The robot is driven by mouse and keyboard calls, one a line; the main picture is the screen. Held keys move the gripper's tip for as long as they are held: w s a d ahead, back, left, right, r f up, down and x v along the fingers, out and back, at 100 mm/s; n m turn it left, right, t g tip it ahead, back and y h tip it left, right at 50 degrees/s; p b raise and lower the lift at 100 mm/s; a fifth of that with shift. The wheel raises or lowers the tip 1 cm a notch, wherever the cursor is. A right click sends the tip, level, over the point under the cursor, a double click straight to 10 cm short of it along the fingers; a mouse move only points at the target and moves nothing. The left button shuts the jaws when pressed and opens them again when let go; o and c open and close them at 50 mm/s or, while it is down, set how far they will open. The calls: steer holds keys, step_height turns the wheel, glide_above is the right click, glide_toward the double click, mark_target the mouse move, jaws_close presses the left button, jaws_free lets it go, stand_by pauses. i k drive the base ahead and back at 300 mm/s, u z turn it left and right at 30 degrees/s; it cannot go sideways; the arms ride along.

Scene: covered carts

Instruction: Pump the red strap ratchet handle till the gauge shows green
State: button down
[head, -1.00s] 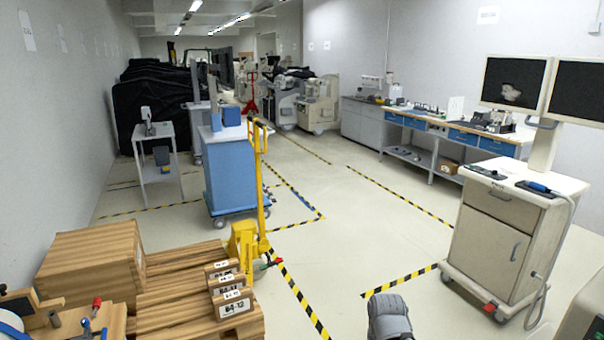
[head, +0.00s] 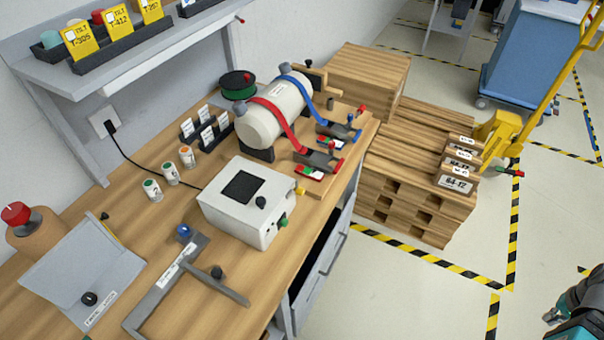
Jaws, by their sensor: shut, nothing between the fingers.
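A white cylinder (head: 272,112) lies on a wooden stand at the far end of the workbench. A red strap (head: 285,122) and a blue strap (head: 312,98) run over it. The red strap ends at a dark ratchet (head: 318,160) with a red-tipped handle. A small gauge plate (head: 309,172) with red, white and green patches sits beside this ratchet; its needle is too small to read. The blue strap has its own ratchet (head: 340,130) and gauge. My gripper (head: 551,316) is at the lower right edge, partly cut off, shut and empty, far from the ratchets.
A white box with a dark screen (head: 245,190) stands in front of the straps. A grey metal frame (head: 185,275), small jars (head: 170,173) and a green spool (head: 238,85) share the bench. Stacked pallets (head: 420,190) stand beyond.

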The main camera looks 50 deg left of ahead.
mark_target(319, 159)
steer(key=u, duration=1.5)
